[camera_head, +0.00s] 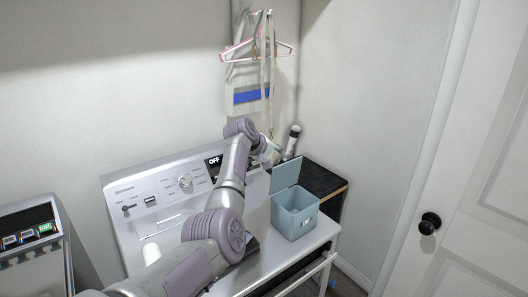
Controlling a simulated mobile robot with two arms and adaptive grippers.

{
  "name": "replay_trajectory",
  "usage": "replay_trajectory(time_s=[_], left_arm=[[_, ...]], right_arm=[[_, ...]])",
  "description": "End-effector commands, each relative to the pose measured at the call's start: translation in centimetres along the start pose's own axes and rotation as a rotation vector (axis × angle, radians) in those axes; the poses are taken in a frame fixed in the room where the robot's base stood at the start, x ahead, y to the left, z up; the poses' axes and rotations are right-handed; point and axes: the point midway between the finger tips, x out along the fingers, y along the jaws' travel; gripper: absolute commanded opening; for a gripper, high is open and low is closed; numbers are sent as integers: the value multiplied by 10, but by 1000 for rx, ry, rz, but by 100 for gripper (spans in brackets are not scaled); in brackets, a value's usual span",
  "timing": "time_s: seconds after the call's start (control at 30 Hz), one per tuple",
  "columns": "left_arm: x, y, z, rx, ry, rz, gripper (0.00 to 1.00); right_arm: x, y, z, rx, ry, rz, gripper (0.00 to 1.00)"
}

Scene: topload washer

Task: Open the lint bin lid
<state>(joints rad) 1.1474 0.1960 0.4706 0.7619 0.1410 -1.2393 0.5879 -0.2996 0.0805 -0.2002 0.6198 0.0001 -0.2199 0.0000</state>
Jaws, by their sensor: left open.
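The lint bin (296,222) is a light blue square box on the front right part of the washer's top. Its lid (286,173) stands raised at the back left edge, and the inside of the bin shows. My left arm reaches in from the lower left across the washer. My left gripper (273,153) is open, above and behind the raised lid. Its fingers are small and partly hidden, so I cannot tell whether they touch the lid. My right gripper is not in view.
The white washer's control panel (165,190) stands behind my arm. A dark-topped cabinet (320,180) stands to the right of the bin, with a dark and white bottle (294,138) at its back. Hangers (236,50) hang on the wall. A white door (470,220) is at right.

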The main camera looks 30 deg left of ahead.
Motion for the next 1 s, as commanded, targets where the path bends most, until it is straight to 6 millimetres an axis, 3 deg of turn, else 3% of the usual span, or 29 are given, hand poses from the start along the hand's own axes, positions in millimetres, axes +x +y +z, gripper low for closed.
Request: replay_trajectory(time_s=[0.43, 0.87, 1.0], left_arm=[[-69, 0, -1, 0, 3, 0, 48], [-80, -1, 0, -1, -1, -2, 48], [-77, -16, -8, 42, 45, -20, 24]], right_arm=[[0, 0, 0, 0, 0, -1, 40], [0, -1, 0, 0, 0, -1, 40], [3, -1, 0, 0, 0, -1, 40]])
